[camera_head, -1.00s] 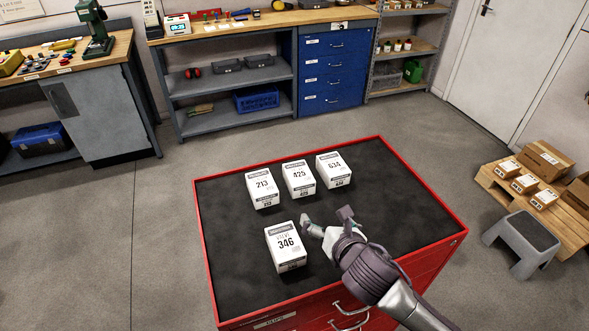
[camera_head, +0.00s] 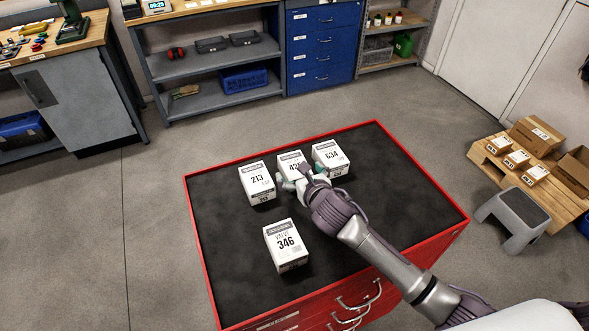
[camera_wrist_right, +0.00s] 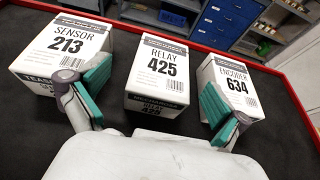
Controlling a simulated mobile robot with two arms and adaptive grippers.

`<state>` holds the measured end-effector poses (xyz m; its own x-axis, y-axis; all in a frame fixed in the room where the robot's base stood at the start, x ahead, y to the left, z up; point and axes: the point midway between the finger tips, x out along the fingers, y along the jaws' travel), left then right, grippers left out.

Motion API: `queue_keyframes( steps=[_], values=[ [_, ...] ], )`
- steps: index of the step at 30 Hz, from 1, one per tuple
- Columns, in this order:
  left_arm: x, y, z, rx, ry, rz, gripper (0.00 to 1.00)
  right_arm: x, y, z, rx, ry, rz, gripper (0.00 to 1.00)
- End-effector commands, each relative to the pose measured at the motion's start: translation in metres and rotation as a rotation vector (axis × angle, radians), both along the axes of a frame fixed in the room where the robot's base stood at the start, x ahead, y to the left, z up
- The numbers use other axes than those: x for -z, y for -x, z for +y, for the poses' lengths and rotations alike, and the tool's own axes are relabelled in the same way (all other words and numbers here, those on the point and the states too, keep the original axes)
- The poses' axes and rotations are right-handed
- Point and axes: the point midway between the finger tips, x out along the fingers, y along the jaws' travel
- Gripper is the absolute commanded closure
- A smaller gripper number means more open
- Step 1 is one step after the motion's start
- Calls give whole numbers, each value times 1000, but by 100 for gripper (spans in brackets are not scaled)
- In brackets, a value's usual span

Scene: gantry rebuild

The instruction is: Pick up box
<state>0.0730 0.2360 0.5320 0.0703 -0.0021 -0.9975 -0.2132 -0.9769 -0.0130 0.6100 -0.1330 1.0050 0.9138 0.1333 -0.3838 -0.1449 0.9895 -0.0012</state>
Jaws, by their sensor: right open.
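Several white boxes stand on the black top of the red cabinet (camera_head: 215,250). Box 213 (camera_head: 257,183), box 425 (camera_head: 289,160) and box 634 (camera_head: 331,156) form a back row; box 346 (camera_head: 286,246) stands alone in front. My right gripper (camera_head: 295,181) is open and empty, just in front of box 425, partly hiding it. In the right wrist view, box 425 (camera_wrist_right: 158,75) lies ahead between the spread green-padded fingers (camera_wrist_right: 152,107). Box 213 (camera_wrist_right: 65,52) is beyond the left finger and box 634 (camera_wrist_right: 232,85) beyond the right finger. My left gripper is out of view.
A grey step stool (camera_head: 513,220) and a pallet (camera_head: 550,205) with cardboard boxes stand right of the cabinet. A workbench with shelves (camera_head: 200,95) and blue drawers (camera_head: 322,48) line the back. The cabinet top is clear left and right of box 346.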

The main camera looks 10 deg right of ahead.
Motion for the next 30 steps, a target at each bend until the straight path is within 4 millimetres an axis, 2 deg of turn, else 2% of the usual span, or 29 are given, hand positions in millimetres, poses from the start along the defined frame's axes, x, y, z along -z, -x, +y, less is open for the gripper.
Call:
queue_keyframes(
  steps=[3, 6, 12, 20, 23, 30],
  values=[
    [-9, -18, -1, 0, 3, -27, 60, 3, -12, 1, 1, -2, 2, 0],
    [-15, -25, -2, -1, 4, -39, 60, 8, -25, 0, 2, -3, 2, 0],
    [-15, -20, -2, -1, 4, -31, 60, 18, -43, 3, 1, -2, 1, 0],
    [-14, -13, -1, -1, 2, -20, 60, 19, -45, 3, -1, -1, 1, 0],
    [-14, -11, -1, -1, 2, -18, 60, 19, -45, 3, -1, -1, 1, 13],
    [-14, -11, -1, -1, 2, -17, 60, 19, -45, 3, -1, -1, 1, 53]
  ],
)
